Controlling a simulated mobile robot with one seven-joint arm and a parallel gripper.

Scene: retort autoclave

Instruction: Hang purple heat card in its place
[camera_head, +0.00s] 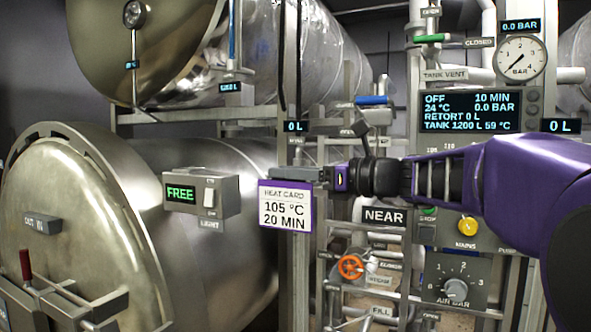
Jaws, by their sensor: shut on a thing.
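The purple heat card (287,206) has a white face reading "HEAT CARD 105 °C 20 MIN". It is upright and faces me, near the middle of the view, in front of a grey upright post. My gripper (325,179) reaches in from the right and is shut at the card's top right. A grey block (292,174) lies along the card's top edge. I cannot tell whether this block is part of the card or a fixed holder, nor whether the card rests on anything behind it.
A grey switch box (202,195) with a green "FREE" display stands just left of the card. The round retort door (75,235) fills the lower left. The control display (470,111), pressure gauge (519,59), orange valve wheel (350,267) and several pipes crowd the right.

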